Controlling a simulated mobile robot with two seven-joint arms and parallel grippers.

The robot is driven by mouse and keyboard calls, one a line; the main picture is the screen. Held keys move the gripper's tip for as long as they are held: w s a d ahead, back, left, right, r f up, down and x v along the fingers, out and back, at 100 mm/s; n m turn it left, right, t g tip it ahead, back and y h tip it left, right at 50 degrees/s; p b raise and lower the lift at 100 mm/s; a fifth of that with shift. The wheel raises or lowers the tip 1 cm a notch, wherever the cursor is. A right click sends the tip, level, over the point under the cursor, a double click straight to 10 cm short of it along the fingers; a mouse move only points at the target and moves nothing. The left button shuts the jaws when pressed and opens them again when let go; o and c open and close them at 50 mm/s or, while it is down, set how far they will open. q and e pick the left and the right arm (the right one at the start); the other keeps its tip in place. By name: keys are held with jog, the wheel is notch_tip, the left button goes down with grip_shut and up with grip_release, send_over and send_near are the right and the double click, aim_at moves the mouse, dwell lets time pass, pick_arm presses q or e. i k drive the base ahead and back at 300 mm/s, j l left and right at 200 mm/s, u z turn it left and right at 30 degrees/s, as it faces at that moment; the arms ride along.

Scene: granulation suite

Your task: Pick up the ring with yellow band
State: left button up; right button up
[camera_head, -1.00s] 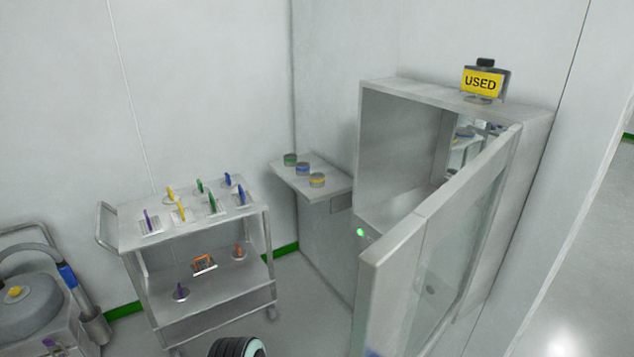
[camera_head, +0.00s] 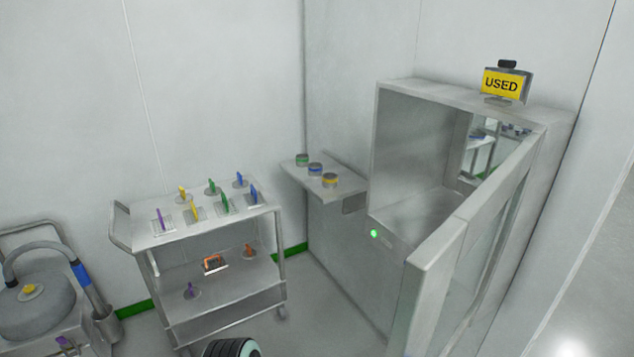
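The ring with the yellow band (camera_head: 330,181) is a short grey cylinder with a yellow stripe. It stands on a small wall shelf (camera_head: 345,191), nearest the open cabinet. A ring with a blue band (camera_head: 315,169) and a ring with a green band (camera_head: 302,160) stand behind it in a row on the same shelf. A dark rounded part of my own body shows at the bottom edge. Neither of my grippers is in view.
A cabinet (camera_head: 425,85) with its door (camera_head: 440,260) swung open toward me stands right of the shelf, a yellow USED sign (camera_head: 502,84) on top. A steel cart (camera_head: 150,238) with several coloured-handled pieces stands left. A grey machine (camera_head: 35,305) is far left.

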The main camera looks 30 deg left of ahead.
aim_at(330, 180)
jog(key=k+j+z, duration=0.15)
jog(key=j, duration=0.35)
jog(key=j+z, duration=0.2)
jog(key=j, duration=0.3)
jog(key=j+z, duration=0.25)
jog(key=z, duration=0.15)
jog(key=j+z, duration=0.25)
jog(key=z, duration=0.15)
jog(key=j+z, duration=0.25)
jog(key=z, duration=0.15)
jog(key=j+z, duration=0.8)
jog(key=j, duration=0.75)
jog(key=i+j, duration=0.15)
jog(key=j, duration=0.4)
jog(key=j+u, duration=0.1)
jog(key=u, duration=0.3)
jog(key=j+u, duration=0.1)
jog(key=u, duration=0.3)
jog(key=i+j+u, duration=0.1)
jog(key=u, duration=0.65)
jog(key=i+j, duration=0.05)
